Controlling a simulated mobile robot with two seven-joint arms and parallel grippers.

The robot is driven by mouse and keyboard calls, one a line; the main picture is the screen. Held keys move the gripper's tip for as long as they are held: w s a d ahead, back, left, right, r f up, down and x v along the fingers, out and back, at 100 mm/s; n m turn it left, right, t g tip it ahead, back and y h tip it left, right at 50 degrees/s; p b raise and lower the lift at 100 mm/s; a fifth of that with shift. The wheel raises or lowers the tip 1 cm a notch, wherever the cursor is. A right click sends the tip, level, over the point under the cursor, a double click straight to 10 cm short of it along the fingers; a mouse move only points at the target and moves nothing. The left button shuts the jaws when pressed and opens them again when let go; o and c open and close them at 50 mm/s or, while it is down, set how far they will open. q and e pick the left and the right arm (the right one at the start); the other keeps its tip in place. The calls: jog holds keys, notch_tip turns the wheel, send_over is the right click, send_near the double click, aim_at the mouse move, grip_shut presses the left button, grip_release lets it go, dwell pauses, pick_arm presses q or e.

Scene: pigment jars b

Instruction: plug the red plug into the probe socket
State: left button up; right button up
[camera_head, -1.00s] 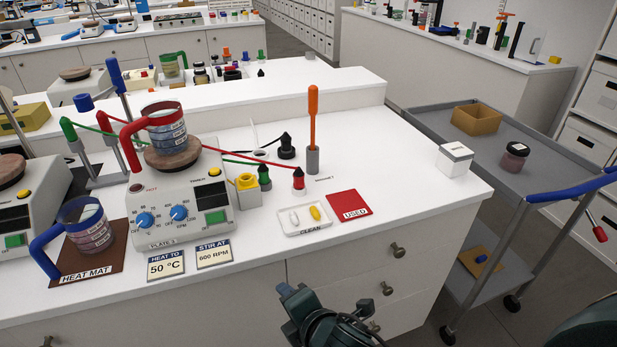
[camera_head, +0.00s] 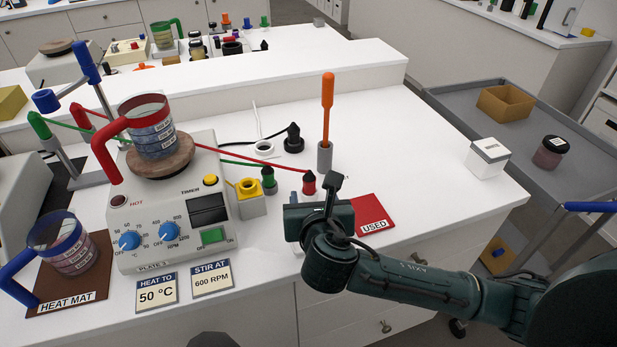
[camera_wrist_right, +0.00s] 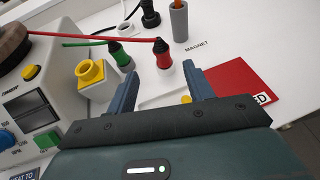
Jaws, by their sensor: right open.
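The red plug (camera_head: 309,183) stands upright on the bench with a red cable running left from it. It also shows in the right wrist view (camera_wrist_right: 163,58), beyond and between the fingertips, apart from them. My right gripper (camera_head: 315,197) is open and empty, low over the bench just in front of the red plug; its blue fingers show in the wrist view (camera_wrist_right: 160,72). A yellow-rimmed socket (camera_head: 249,187) on a grey block sits beside the hotplate; I cannot read a probe label on it. My left gripper is not in view.
A green plug (camera_head: 268,180) stands left of the red one. A grey holder (camera_head: 325,157) with an orange-handled rod stands behind it. The small white tray (camera_wrist_right: 152,101) is mostly hidden by my gripper. The red USED mat (camera_head: 366,207) lies right.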

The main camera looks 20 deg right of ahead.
aim_at(310, 183)
jog(key=x, duration=1)
jog(key=shift+d+f, duration=0.1)
jog(key=shift+f, duration=0.1)
jog(key=shift+c, duration=0.3)
jog(key=c, duration=1)
